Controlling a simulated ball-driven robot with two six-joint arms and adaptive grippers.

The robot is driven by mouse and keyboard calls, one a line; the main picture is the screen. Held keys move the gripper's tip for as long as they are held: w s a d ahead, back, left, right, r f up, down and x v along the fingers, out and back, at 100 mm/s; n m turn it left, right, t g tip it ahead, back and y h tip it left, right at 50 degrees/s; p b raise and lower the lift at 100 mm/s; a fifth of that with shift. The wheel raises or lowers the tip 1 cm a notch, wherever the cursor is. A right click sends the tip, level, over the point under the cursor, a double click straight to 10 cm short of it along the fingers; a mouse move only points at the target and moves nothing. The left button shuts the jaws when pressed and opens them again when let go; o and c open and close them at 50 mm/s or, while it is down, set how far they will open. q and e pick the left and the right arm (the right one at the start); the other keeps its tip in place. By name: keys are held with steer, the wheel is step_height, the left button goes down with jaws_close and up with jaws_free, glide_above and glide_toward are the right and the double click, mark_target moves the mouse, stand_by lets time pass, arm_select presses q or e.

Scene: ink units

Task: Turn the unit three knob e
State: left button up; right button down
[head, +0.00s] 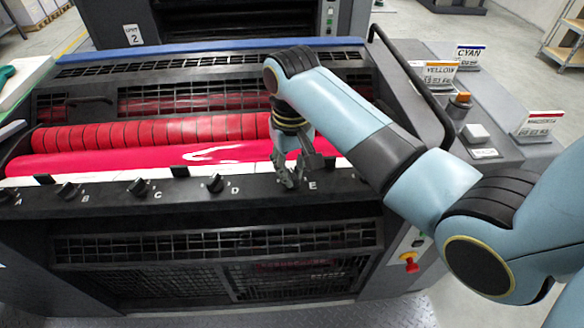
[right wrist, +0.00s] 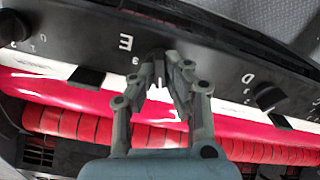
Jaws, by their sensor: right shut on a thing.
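Knob E (right wrist: 157,58) is a small dark knob on the black front rail, beside the white letter E. In the head view my right gripper (head: 289,182) reaches down onto it, just left of the letter E, and hides most of it. In the right wrist view both fingers of my right gripper (right wrist: 158,72) close in around the knob from its two sides. The knob's white pointer mark shows only in part between the fingertips. My left gripper is not in view.
Knob D (head: 215,183), knob C (head: 138,187) and knob B (head: 68,190) sit along the same rail. A glossy red roller (head: 130,160) lies behind it. A side console (head: 490,150) with ink signs stands right. A unit behind bears a "UNIT 2" sign (head: 132,35).

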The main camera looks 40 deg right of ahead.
mark_target(292, 173)
steer(key=shift+n, duration=0.6)
steer(key=c, duration=1.4)
jaws_free()
step_height(292, 173, up, 8)
steer(key=shift+f, duration=0.2)
